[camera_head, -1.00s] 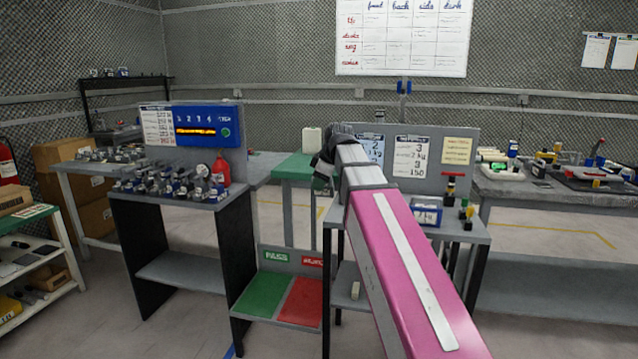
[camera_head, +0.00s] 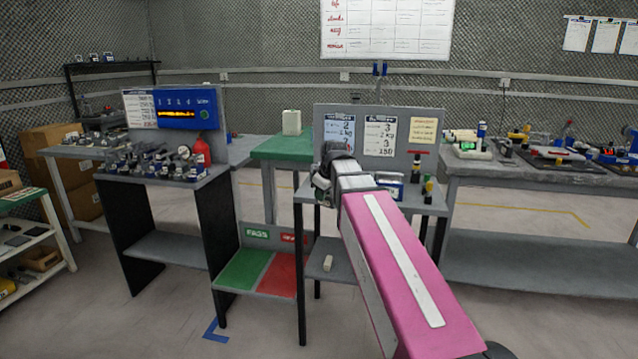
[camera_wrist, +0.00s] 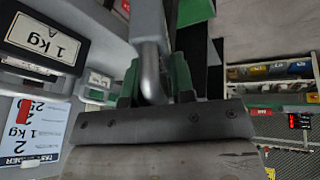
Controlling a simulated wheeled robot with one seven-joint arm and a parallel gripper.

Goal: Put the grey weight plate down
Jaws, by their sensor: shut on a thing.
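My gripper (camera_head: 322,186) is over the left end of the grey bench with the notice panel, in front of the panel's left part. In the wrist view its green fingers (camera_wrist: 154,84) are shut on a grey metal piece (camera_wrist: 150,50), which I take to be the weight plate. Only its narrow bar-like part shows clearly there. In the head view the plate is hidden by my gripper and wrist. I cannot tell whether it touches the bench.
The grey bench (camera_head: 425,205) holds a blue-edged box (camera_head: 389,187) and small coloured pieces on its right. A white "1 kg" label (camera_wrist: 42,40) is close in the wrist view. Left of the bench are low green (camera_head: 243,268) and red (camera_head: 280,273) pads and a crowded stand (camera_head: 170,178).

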